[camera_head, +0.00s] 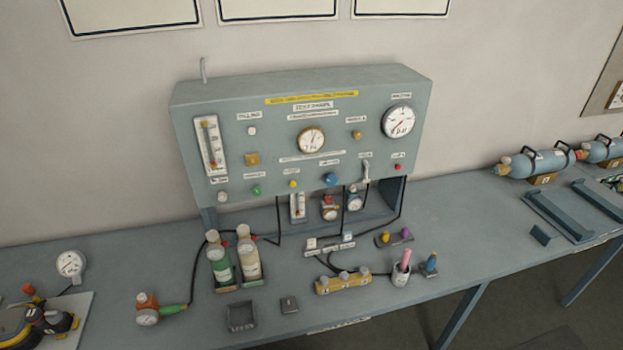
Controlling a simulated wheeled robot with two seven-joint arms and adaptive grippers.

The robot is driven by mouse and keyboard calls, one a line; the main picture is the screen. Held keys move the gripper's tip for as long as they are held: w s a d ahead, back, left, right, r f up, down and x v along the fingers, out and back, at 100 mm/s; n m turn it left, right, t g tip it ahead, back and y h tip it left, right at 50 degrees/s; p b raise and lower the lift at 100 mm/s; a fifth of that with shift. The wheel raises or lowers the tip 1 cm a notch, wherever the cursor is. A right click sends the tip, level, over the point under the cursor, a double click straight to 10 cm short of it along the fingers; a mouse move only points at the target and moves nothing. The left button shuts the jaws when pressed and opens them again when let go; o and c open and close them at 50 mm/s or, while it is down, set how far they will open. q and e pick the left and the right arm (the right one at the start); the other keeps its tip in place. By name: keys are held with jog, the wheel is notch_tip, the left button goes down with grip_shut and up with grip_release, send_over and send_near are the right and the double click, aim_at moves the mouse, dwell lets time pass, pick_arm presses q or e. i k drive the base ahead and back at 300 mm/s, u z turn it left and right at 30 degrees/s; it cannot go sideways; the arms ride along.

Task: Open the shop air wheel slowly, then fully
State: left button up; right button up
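A grey-green test panel (288,150) stands on the bench against the wall. Along its lower front is a row of small controls: a white knob (222,197), a green knob (257,190), a yellow knob (292,184), a larger blue knob (330,179), a pale lever (366,173) and a red button (398,167). The labels are too small to read, so I cannot tell which control is the shop air wheel. Round gauges (398,121) (311,139) and a tube gauge (211,146) are on the panel face. Neither of my grippers is in view.
Two bottles (219,260) (248,255) stand in front of the panel at left. Blue cylinders (540,163) rest at right.

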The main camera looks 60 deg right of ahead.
aim_at(331, 179)
jog(key=i, duration=0.95)
jog(key=z, duration=0.3)
